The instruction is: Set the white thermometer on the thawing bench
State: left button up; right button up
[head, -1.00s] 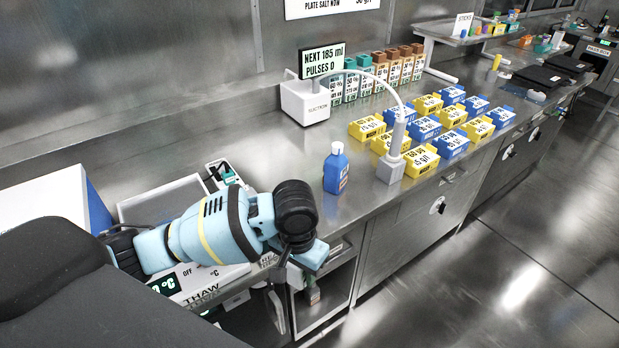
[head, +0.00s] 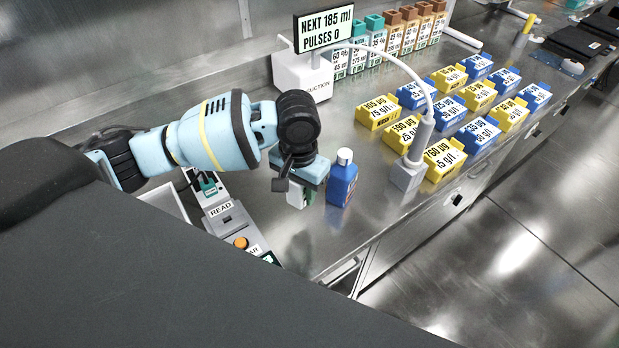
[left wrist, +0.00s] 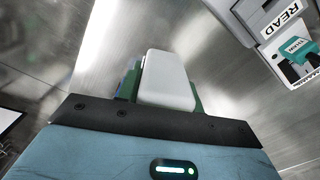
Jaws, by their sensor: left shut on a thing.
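My left gripper (head: 300,192) is shut on a white block-like thing, which I take as the white thermometer (head: 295,197). It is held over the steel counter, just left of a blue bottle. In the left wrist view the white thermometer (left wrist: 166,82) sticks out past the jaw, with green behind it. I cannot tell whether it touches the counter. The THAW label of the thawing bench is not in view now; my own dark body covers the lower left. My right gripper is not in view.
The blue bottle (head: 342,178) stands close beside the gripper. A READ station (head: 223,211) with an orange button (head: 240,242) lies to the left. A suction unit (head: 302,78) and several yellow and blue boxes (head: 437,158) occupy the counter behind and right.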

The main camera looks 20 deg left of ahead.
aim_at(301, 220)
pick_arm(q)
jog(key=shift+w+a+r, duration=0.1)
jog(key=shift+w+a, duration=0.1)
jog(key=shift+w, duration=0.2)
jog(key=shift+s, duration=0.15)
notch_tip(301, 220, down, 4)
jog(key=shift+r, duration=0.1)
jog(key=shift+f+b, duration=0.3)
jog(key=shift+f, duration=0.45)
notch_tip(301, 220, down, 5)
jog(key=shift+r+b, duration=0.2)
jog(key=shift+b, duration=0.1)
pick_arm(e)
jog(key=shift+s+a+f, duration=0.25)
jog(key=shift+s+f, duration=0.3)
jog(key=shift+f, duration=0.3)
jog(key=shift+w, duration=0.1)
pick_arm(q)
jog(key=o, duration=1)
jog(key=shift+f, duration=0.1)
